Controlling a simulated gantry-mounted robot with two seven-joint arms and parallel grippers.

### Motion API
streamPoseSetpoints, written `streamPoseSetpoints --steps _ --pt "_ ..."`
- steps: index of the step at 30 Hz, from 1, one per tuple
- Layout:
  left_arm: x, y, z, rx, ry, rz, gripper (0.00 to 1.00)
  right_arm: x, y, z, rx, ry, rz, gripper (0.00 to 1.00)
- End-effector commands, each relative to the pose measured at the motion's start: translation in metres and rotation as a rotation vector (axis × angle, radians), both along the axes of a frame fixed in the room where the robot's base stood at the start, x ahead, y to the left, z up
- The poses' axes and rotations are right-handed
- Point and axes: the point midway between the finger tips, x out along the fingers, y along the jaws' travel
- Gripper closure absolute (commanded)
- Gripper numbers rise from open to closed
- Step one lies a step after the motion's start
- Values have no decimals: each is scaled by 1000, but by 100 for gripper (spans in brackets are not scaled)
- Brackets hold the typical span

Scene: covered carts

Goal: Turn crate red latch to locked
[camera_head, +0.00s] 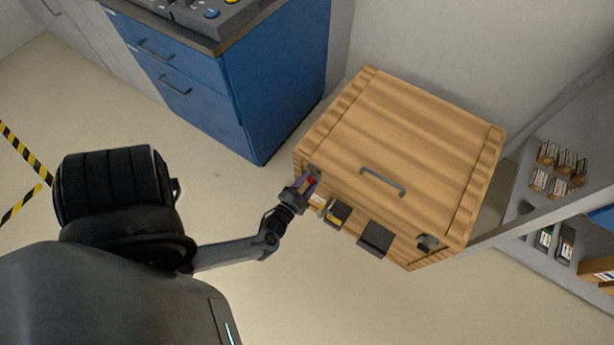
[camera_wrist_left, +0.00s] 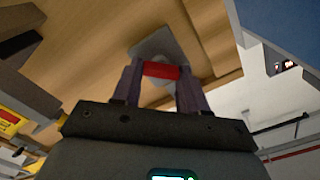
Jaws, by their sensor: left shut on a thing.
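The wooden crate (camera_head: 400,130) stands on the floor with its lid down and a grey handle (camera_head: 382,181) on top. The red latch (camera_head: 311,180) is on the crate's front face near its left corner, mostly hidden by my gripper. My left gripper (camera_head: 308,183) is at this latch. In the left wrist view, the red latch (camera_wrist_left: 161,70) lies between the two fingers of my left gripper (camera_wrist_left: 160,80), in front of a grey plate (camera_wrist_left: 155,43) on the wood. The fingers are shut on it. My right gripper is in neither view.
A dark box (camera_head: 376,238) and a smaller yellow-labelled one (camera_head: 337,214) stick out from the crate's front. Another dark latch (camera_head: 428,242) is at its right. A blue cabinet (camera_head: 270,90) stands at the back left, shelves (camera_head: 550,200) at the right. The floor in front is clear.

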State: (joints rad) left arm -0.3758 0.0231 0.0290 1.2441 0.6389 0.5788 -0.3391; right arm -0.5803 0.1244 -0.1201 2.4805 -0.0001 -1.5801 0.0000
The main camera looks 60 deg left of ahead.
Motion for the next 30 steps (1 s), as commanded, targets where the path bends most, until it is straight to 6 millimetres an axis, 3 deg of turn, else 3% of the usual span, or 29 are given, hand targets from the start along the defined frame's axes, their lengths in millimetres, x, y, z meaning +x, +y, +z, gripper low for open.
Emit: streamPoseSetpoints --steps 6,18,30 --pt "1 0 2 177 107 -1 88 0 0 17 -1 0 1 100" --pt "1 -1 -1 467 281 -1 88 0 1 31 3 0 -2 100" --pt "1 -1 -3 611 369 0 88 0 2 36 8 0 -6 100"
